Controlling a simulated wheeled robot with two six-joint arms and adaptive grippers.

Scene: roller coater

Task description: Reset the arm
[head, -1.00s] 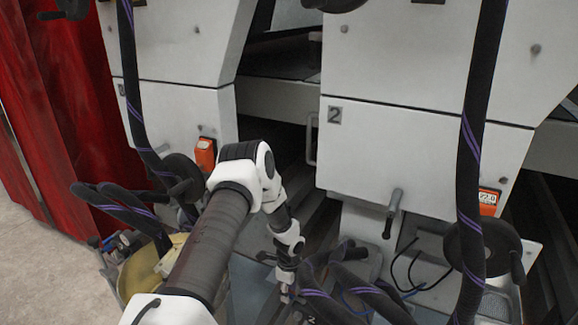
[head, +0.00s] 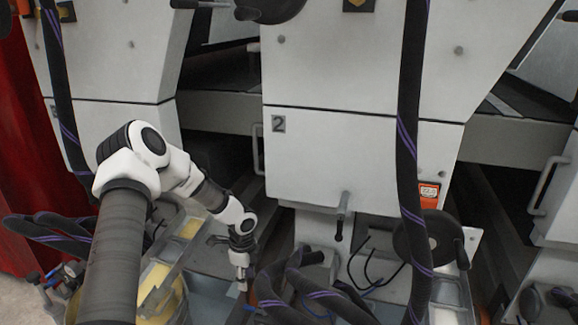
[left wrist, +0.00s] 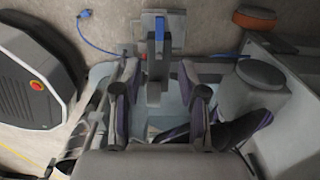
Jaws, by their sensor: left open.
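My left arm (head: 115,235) comes in from the lower left of the head view, bends at a white elbow and reaches down to the right. My left gripper (head: 241,280) points down beside dark hoses, small and partly unclear there. In the left wrist view the left gripper (left wrist: 158,108) shows two dark fingers spread apart with nothing clearly held between them. A grey upright part with a blue strip (left wrist: 159,45) stands beyond the fingers. My right gripper is not in view.
Thick dark hoses (head: 300,290) with purple stripes bunch right of the gripper. A handwheel (head: 428,245) is at the right. A red curtain (head: 40,150) hangs at the left.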

